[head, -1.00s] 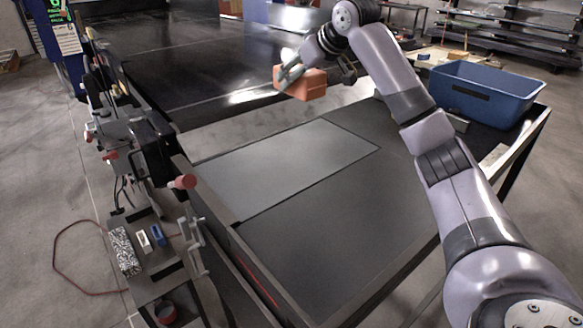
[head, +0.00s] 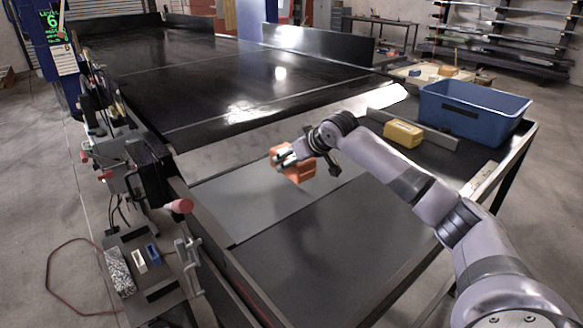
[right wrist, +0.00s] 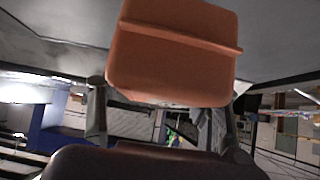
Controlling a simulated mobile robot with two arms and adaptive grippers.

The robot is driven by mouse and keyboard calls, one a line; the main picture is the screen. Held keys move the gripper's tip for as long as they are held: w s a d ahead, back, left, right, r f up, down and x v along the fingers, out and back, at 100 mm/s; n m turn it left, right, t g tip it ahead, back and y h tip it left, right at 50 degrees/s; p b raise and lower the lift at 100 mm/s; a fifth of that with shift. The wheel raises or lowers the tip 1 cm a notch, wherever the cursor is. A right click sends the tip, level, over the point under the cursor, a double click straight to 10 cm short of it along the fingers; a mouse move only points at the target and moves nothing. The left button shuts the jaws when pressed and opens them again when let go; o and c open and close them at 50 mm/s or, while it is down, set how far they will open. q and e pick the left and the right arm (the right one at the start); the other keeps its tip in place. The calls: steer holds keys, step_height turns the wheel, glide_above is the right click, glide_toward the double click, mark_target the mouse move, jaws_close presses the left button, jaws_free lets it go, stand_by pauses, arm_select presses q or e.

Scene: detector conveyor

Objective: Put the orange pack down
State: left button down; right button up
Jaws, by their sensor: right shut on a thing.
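The orange pack (head: 297,172) is in my right gripper (head: 287,160), over the light grey panel of the table in the head view. My right gripper is shut on it. In the right wrist view the orange pack (right wrist: 172,55) fills the upper middle, with a ridge across its face. The grey panel (head: 245,205) is bare around the pack. Whether the pack touches the panel or hangs a little above it, I cannot tell. My left gripper does not show.
A blue bin (head: 474,110) stands at the back right of the table, with a yellow pack (head: 403,133) to its left. The black conveyor belt (head: 230,75) lies beyond. Equipment with a red knob (head: 180,206) lines the left edge. The dark front table surface (head: 330,245) is clear.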

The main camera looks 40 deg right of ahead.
mark_target(306, 162)
step_height(306, 162, down, 3)
steer(key=shift+f+p, duration=0.2)
steer(key=shift+p, duration=0.15)
steer(key=o, duration=1.6)
steer(key=shift+s, duration=0.1)
steer(key=shift+c, duration=0.2)
steer(key=b+v, duration=0.3)
steer(key=v, duration=0.7)
steer(key=shift+s+d+r, duration=0.1)
steer(key=shift+s+r, duration=0.05)
steer(key=shift+s, duration=0.2)
steer(key=shift+s+r, duration=0.4)
steer(key=shift+r, duration=0.1)
steer(key=shift+f, duration=0.1)
